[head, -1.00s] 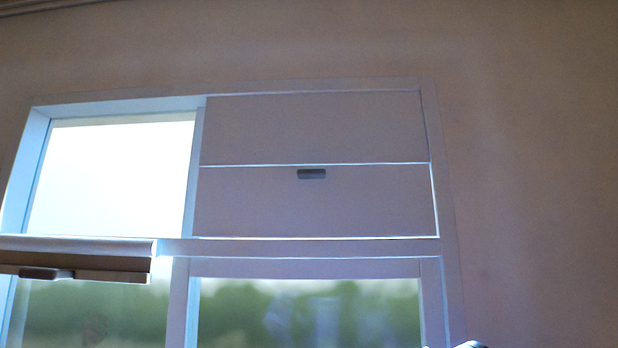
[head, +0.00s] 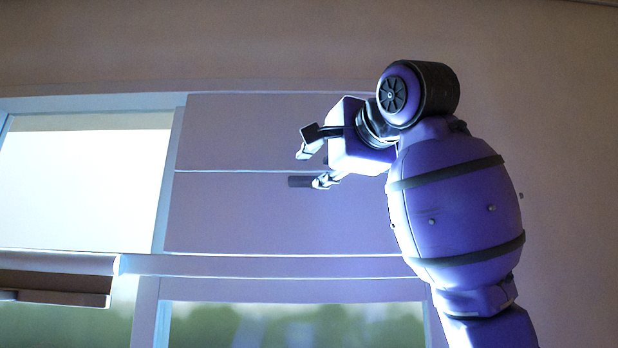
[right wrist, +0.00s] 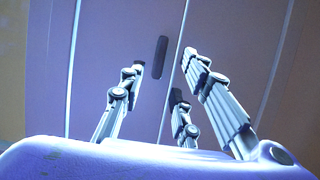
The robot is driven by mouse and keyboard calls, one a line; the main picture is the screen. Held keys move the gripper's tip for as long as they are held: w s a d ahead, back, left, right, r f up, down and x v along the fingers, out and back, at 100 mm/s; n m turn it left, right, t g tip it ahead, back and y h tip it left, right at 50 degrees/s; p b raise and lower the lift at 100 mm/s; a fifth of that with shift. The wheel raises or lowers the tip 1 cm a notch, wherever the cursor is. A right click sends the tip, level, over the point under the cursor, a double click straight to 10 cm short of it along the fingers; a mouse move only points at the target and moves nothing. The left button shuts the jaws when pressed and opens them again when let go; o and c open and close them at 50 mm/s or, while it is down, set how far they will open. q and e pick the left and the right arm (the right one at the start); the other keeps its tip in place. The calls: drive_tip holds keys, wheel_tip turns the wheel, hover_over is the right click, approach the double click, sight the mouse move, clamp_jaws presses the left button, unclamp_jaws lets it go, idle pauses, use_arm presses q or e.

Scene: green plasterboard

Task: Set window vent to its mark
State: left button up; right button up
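The window vent shows as two pale panels in the upper right of the window, an upper one (head: 250,125) and a lower one (head: 235,220), split by a thin bright line. A small dark handle (head: 298,182) sits near the lower panel's top edge; it also shows in the right wrist view (right wrist: 159,57). My right gripper (head: 315,166) is open in front of the panels, its fingers near the handle. In the right wrist view its spread fingertips (right wrist: 164,63) lie on either side of the handle; contact cannot be told. I cannot make out a mark. My left gripper is out of view.
A bright pane (head: 85,185) fills the window's upper left. Below it a brownish flap (head: 60,283) with a dark handle juts out. A crossbar (head: 260,266) runs under the panels, with glass below. Bare wall is at the right.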

sight(307, 179)
drive_tip(key=x, duration=0.5)
drive_tip(key=shift+w+a, duration=0.1)
drive_tip(key=shift+a, duration=0.05)
clamp_jaws()
drive_tip(key=shift+f, duration=0.1)
